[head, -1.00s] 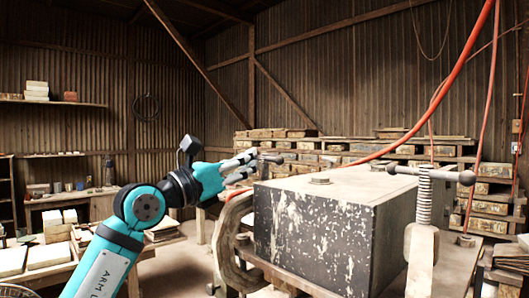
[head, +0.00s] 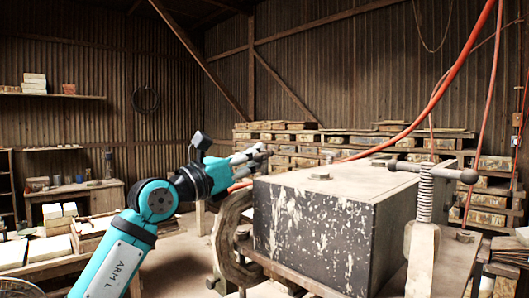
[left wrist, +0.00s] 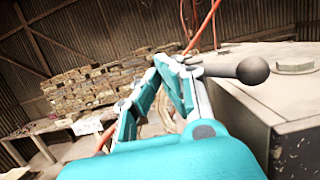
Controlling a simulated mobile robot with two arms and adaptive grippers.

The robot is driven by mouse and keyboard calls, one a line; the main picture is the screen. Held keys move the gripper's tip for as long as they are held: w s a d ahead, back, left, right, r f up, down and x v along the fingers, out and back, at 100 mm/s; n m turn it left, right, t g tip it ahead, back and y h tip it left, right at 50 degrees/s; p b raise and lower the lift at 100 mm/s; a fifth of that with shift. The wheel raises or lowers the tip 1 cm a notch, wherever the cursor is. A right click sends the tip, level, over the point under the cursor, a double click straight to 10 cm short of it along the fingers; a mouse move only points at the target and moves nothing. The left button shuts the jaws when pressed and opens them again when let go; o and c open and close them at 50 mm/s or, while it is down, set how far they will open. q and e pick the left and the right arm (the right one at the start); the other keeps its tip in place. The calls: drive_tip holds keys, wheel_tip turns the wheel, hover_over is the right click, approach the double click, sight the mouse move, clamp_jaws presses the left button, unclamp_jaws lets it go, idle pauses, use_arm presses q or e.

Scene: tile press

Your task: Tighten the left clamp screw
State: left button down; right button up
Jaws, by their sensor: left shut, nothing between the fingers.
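The left clamp's curved frame (head: 230,248) grips the left side of the dark, paint-chipped press block (head: 315,235). Its screw handle is a grey bar with a round knob (left wrist: 252,70), which shows in the left wrist view pointing right over the block's top. The screw's thread is hidden behind my gripper and the clamp. My left gripper (head: 262,152) is at the handle's near side, above the clamp, with its fingertips together and nothing between them. In the left wrist view the fingers (left wrist: 163,66) overlap the handle's left part; I cannot tell whether they touch it.
A second clamp with an upright threaded screw (head: 425,198) and a cross handle (head: 455,174) stands on the block's right side. An orange hose (head: 440,88) hangs behind the block. Stacked tiles (head: 300,140) stand at the back.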

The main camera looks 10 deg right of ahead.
use_arm(q)
drive_tip(key=r+b+v, duration=0.2)
drive_tip(key=b+v, duration=0.4)
drive_tip(key=v, duration=0.4)
drive_tip(key=shift+s+a+r, duration=0.25)
drive_tip(key=shift+s+a, duration=0.1)
drive_tip(key=shift+s, duration=0.05)
use_arm(e)
wheel_tip(320, 180, down, 6)
drive_tip(key=shift+s+a, duration=0.15)
drive_tip(key=shift+a, duration=0.05)
drive_tip(key=shift+f, duration=0.1)
